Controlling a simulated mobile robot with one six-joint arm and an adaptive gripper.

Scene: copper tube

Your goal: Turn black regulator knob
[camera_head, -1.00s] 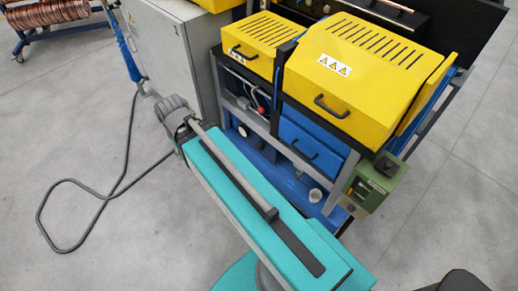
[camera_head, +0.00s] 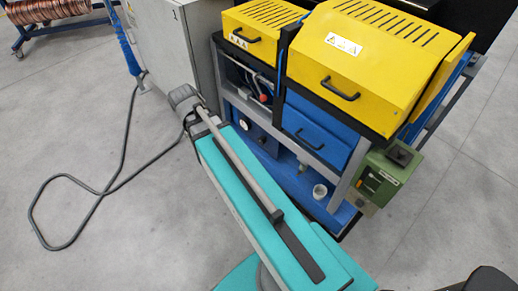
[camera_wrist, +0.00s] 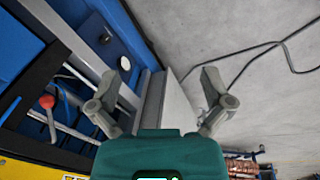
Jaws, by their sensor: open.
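A small dark knob (camera_wrist: 104,37), which appears to be the black regulator knob, sits on a blue panel (camera_wrist: 72,15) in the upper left of the wrist view. A round white-faced gauge (camera_wrist: 124,63) is beside it. In the head view a small dark spot (camera_head: 262,140) beside the gauge (camera_head: 242,131) looks like the same knob, low on the machine's left side. My gripper (camera_wrist: 160,77) is open and empty in the wrist view, apart from the knob. In the head view my gripper (camera_head: 184,98) is left of the panel, with its fingers unclear.
A red knob (camera_wrist: 46,102) and grey frame bars (camera_wrist: 75,45) are near the panel. The yellow-topped machine (camera_head: 375,70) fills the right side. A grey cabinet (camera_head: 170,45) stands behind my gripper. A dark cable (camera_head: 95,195) loops over otherwise clear floor at left.

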